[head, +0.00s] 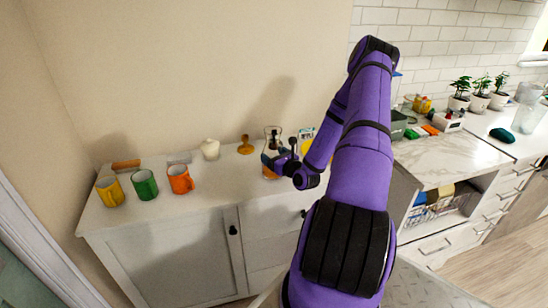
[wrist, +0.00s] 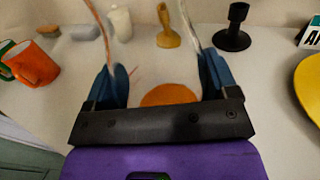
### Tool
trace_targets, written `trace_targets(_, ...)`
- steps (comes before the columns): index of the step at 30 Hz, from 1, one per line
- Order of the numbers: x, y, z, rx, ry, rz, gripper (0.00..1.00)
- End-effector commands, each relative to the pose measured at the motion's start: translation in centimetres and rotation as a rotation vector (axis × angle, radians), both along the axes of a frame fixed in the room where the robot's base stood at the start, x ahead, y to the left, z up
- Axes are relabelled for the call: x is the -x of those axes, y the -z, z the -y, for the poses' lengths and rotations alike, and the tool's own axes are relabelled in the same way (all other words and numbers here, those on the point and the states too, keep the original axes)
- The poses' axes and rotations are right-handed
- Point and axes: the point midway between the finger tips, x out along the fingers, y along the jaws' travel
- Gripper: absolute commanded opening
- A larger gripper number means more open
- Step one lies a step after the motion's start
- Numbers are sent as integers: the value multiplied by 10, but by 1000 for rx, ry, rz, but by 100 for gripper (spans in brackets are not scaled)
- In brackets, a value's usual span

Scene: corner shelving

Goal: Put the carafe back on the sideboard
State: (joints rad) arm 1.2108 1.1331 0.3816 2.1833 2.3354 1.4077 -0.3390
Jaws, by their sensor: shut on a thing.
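The carafe (head: 273,133) is clear glass with an orange patch low down, and it stands about upright over the white sideboard (head: 220,203). My gripper (head: 272,160) is shut on the carafe, one finger on each side. In the wrist view the carafe's orange part (wrist: 170,95) shows between the two blue fingers of my gripper (wrist: 162,88), with faint glass edges rising above. The carafe's base is partly hidden by my gripper, so I cannot tell whether it touches the sideboard top.
Yellow (head: 109,191), green (head: 144,184) and orange (head: 180,179) mugs stand at the left. Behind are a white jar (head: 210,149) and a mustard-coloured stand (head: 246,145). A black holder (wrist: 233,30) and a yellow dish (wrist: 309,85) are at the right. Bare top lies between the orange mug and carafe.

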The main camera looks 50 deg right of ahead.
Motion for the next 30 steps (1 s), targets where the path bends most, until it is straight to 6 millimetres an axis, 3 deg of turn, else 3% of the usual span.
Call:
trace_targets(14, 0, 8, 0, 3, -1, 4, 9)
trace_targets(15, 0, 8, 0, 1, 0, 2, 89)
trace_targets(16, 0, 8, 0, 1, 0, 2, 96)
trace_targets(17, 0, 8, 0, 1, 0, 2, 100)
trace_targets(26, 1, 4, 0, 2, 0, 1, 100)
trace_targets(30, 18, 5, -2, 1, 2, 0, 100)
